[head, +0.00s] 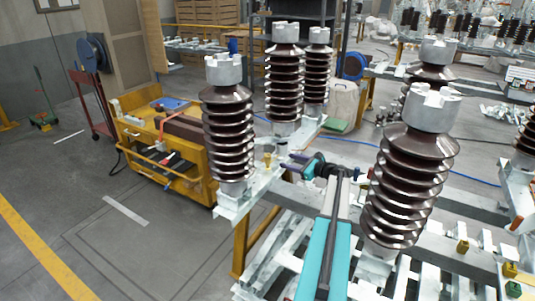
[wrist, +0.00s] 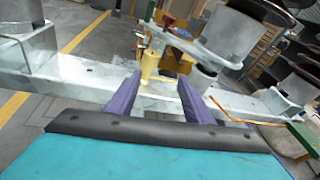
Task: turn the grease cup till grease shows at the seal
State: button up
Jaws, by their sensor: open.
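A small brass-yellow grease cup (head: 267,160) stands on the grey steel beam (head: 258,184) beside the left brown insulator's foot. In the wrist view the cup (wrist: 150,64) stands upright just beyond my fingertips, between their lines and nearer the left one. My gripper (head: 288,163) reaches toward it from the right in the head view. Its two purple fingers (wrist: 161,82) are apart with nothing held, and I see a gap to the cup. I cannot make out a seal or any grease.
Tall ribbed insulators stand close by: one left (head: 228,130), one right (head: 408,185), others behind. A yellow cart (head: 160,160) stands at the left rear. More brass cups (head: 462,245) sit at the right. Open floor lies at the left.

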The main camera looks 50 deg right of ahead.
aim_at(268, 155)
jog(key=shift+w+a+f+t+y+p, duration=0.15)
jog(key=shift+w+t+y+p, duration=0.2)
jog(key=shift+w+y, duration=0.3)
jog(key=shift+w+a+t+y+p, duration=0.2)
jog(key=shift+w+t+y+p, duration=0.1)
jog(key=shift+w+y, duration=0.35)
jog(key=shift+w+a+f+t+y+p, duration=0.15)
jog(key=shift+w+t+y+p, duration=0.15)
jog(key=shift+w+y, duration=0.35)
jog(key=shift+r, duration=0.1)
jog(key=shift+w, duration=0.1)
jog(key=shift+p+x, duration=1.15)
jog(key=shift+x, duration=2.5)
